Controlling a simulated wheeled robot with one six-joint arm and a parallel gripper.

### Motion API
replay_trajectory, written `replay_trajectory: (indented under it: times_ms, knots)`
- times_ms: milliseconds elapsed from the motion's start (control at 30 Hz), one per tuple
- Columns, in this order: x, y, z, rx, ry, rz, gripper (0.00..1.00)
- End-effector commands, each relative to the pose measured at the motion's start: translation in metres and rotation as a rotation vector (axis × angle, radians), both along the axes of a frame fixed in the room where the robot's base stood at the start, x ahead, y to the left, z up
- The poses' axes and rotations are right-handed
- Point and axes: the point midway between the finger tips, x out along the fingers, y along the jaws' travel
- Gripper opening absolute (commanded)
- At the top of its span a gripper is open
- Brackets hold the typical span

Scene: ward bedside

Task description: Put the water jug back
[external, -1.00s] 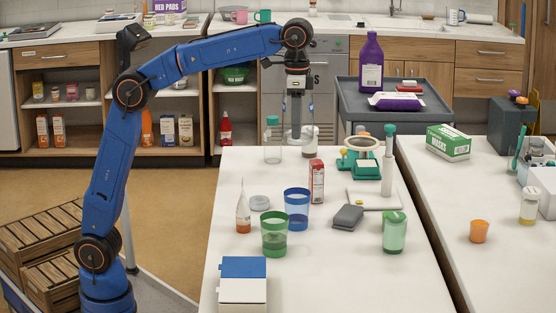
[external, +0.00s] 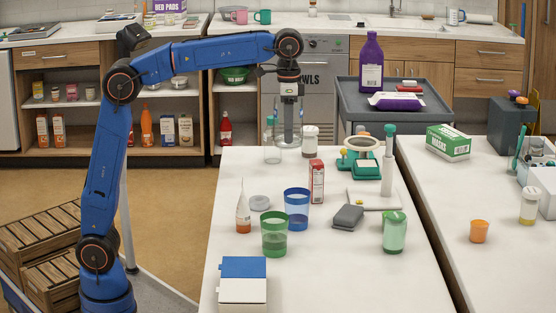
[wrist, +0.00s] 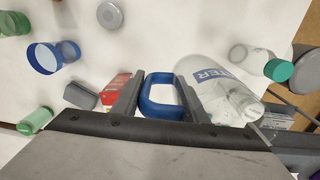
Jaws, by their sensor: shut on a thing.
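The water jug is clear, with a blue handle and the letters "TER" showing on its side. In the wrist view the jug (wrist: 205,88) lies right of my fingers, and its handle (wrist: 161,112) sits between them. My gripper (wrist: 159,80) is shut on that handle. In the external view my gripper (external: 289,122) points down at the table's far edge. The jug (external: 289,141) is faint there and partly hidden by the gripper; I cannot tell whether its base touches the table.
A clear bottle with a teal cap (external: 272,150) stands close left of the jug. A white-capped jar (external: 310,142) is close right. A red carton (external: 317,181), blue cup (external: 296,210) and green cup (external: 274,234) stand nearer.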

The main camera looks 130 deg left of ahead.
Motion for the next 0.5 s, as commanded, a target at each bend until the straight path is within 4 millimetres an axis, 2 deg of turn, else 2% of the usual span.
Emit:
replay_trajectory:
  times_ms: [333,500]
  knots:
    - [0.000,0.000,-0.047,-0.001,0.001,0.000,0.01]
    - [0.000,0.000,-0.062,0.000,0.000,0.000,0.01]
